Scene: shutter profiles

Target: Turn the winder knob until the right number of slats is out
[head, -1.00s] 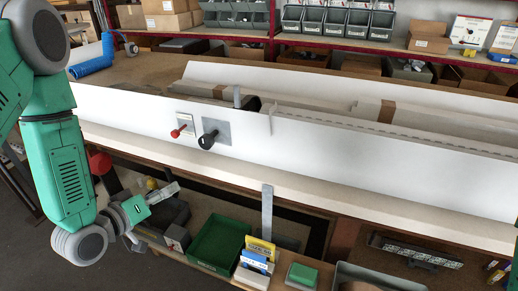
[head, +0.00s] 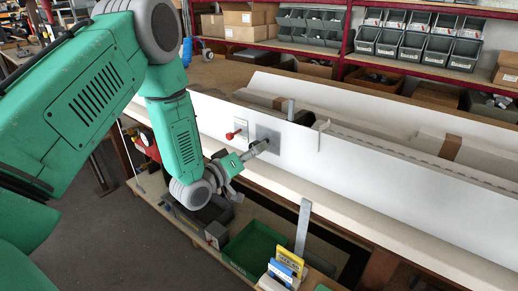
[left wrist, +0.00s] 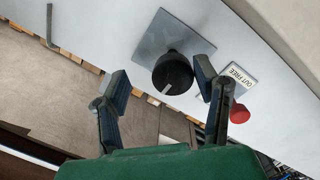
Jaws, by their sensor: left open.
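The black winder knob (left wrist: 172,73) has a pale pointer mark and sits on a square grey plate (left wrist: 150,45) in the left wrist view. The plate also shows on the white panel in the head view (head: 276,138), where my gripper mostly hides the knob. My left gripper (left wrist: 161,76) is open. Its fingers lie on either side of the knob in the picture, the right finger closer to it; I cannot tell whether either touches. A red knob (left wrist: 240,113) stands beside a plate reading "OUT FREE" (left wrist: 238,75). My right gripper is not in view.
The long white panel (head: 400,172) runs along the bench. A hooked bar (head: 320,130) hangs over its top edge. Below are a green crate (head: 255,247), an upright metal strip (head: 303,225) and small boxes (head: 288,262). Shelves with grey bins (head: 400,40) stand behind.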

